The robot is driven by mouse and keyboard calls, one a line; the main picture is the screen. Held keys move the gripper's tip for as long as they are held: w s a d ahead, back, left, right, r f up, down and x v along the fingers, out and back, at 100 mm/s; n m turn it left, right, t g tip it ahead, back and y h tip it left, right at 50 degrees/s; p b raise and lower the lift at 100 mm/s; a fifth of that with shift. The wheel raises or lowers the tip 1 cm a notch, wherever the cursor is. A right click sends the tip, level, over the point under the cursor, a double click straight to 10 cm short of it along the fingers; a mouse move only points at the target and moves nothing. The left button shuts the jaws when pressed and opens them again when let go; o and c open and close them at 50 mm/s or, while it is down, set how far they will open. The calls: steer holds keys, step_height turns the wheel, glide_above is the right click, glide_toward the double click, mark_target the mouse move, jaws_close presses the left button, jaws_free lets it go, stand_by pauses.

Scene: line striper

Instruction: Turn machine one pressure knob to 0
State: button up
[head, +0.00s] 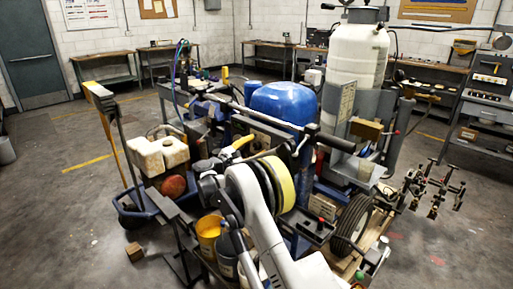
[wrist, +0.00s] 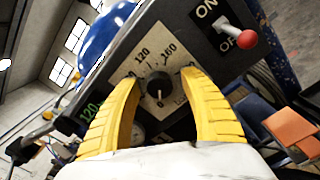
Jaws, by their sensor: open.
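The pressure knob (wrist: 159,85) is a black round knob on a grey dial panel (wrist: 182,28) in the wrist view. The panel has 120 and 160 printed above the knob and a 0 below it. A pale mark on the knob appears to point down toward the 0, but it is small. My gripper (wrist: 159,77) has two yellow fingers, spread open on either side of the knob. The right fingertip is very near the knob's edge; I cannot tell if it touches. The knob cannot be made out in the head view.
An ON/OFF toggle switch with a red ball tip (wrist: 246,39) is right of the dial. A green-lit display (wrist: 91,107) is left. In the head view, a blue tank (head: 285,103) and a white tank (head: 357,55) rise behind my arm. Open floor (head: 60,200) lies left.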

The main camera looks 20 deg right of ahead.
steer(key=v, duration=1.2)
